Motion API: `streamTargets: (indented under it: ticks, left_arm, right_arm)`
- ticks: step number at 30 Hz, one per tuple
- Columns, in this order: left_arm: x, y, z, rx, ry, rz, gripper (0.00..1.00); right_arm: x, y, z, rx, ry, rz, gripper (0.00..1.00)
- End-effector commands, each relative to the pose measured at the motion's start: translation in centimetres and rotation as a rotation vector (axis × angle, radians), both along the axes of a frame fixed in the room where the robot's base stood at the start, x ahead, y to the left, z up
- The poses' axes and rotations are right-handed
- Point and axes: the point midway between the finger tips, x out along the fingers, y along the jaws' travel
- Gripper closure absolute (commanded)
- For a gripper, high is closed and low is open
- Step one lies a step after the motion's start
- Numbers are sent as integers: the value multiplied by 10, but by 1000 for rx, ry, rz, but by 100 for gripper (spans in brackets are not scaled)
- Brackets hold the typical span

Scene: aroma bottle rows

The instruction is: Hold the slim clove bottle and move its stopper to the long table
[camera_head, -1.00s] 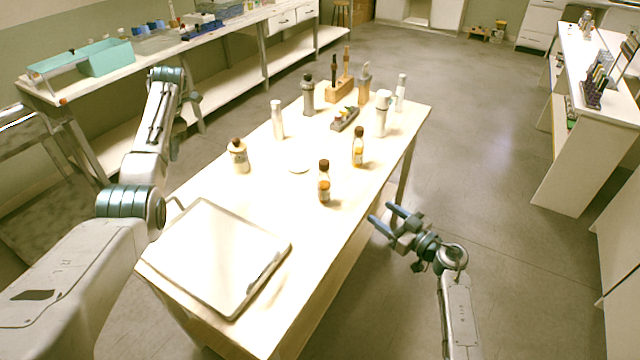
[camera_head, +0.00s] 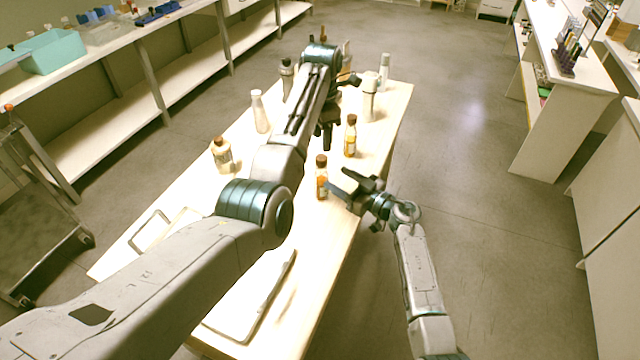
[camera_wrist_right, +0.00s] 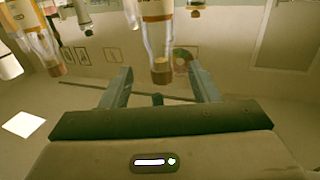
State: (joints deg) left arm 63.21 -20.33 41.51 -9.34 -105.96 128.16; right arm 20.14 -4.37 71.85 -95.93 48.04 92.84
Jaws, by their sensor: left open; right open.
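A slim amber bottle with a brown stopper (camera_head: 322,180) stands upright near the table's right edge. A similar amber bottle (camera_head: 350,138) stands behind it. I cannot read either label to tell which is clove. My right gripper (camera_head: 341,181) is open just right of the nearer bottle. In the upside-down right wrist view, a bottle's brown stopper (camera_wrist_right: 161,72) shows between and beyond the open fingers (camera_wrist_right: 162,86); contact cannot be told. My left gripper (camera_head: 338,108) is open and empty above the table's far part, near the farther amber bottle.
A wider brown-capped bottle (camera_head: 222,156) and white bottles (camera_head: 260,112) (camera_head: 370,100) stand on the long table (camera_head: 190,200). A flat tray (camera_head: 245,315) lies at the near end, partly hidden by my left arm. Side benches line the room.

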Motion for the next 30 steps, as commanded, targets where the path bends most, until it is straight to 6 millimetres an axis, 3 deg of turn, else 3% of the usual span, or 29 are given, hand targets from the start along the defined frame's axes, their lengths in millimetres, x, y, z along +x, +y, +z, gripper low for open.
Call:
streamTargets:
  ticks: [6,12,24,30]
  left_arm:
    - [0,0,0,0,0,1,53]
    - [0,1,0,0,0,1,53]
    - [0,1,0,0,0,1,53]
    - [0,1,0,0,0,1,53]
  right_arm:
    - [27,32,1,2,1,1,44]
    - [41,49,1,0,0,2,44]
    - [45,53,0,0,0,1,44]
    - [45,53,0,0,0,1,84]
